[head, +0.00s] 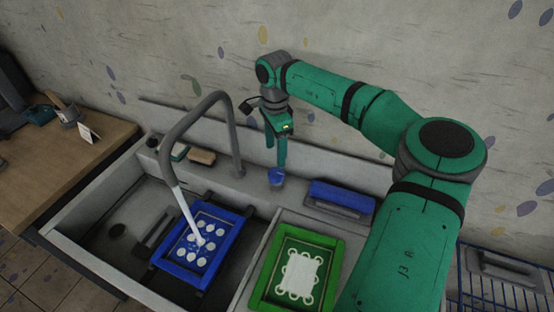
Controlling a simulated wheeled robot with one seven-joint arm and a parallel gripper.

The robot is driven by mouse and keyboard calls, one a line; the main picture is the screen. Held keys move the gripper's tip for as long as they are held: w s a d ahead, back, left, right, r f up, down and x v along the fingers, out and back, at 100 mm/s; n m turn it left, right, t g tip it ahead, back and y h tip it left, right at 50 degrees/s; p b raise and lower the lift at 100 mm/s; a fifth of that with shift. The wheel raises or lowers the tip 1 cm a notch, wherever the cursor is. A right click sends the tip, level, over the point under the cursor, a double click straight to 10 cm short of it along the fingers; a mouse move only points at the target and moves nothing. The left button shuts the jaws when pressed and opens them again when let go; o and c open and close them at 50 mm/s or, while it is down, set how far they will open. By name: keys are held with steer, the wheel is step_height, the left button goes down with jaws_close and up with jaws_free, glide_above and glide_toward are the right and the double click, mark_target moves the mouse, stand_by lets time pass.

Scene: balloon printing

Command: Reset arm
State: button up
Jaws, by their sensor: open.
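My gripper (276,152) hangs from my green arm and points down over the back ledge of the sink, right of the faucet. Its fingers are open. A small blue item (276,176) stands on the ledge just below the fingertips. I cannot tell from this view whether the fingers are around it or above it.
A grey curved faucet (234,135) pours water onto a blue framed screen (158,262) in the sink. A blue-and-grey tool (342,195) lies on the back ledge. A wire rack (500,290) stands at the right.

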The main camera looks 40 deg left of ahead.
steer(key=shift+r, duration=0.95)
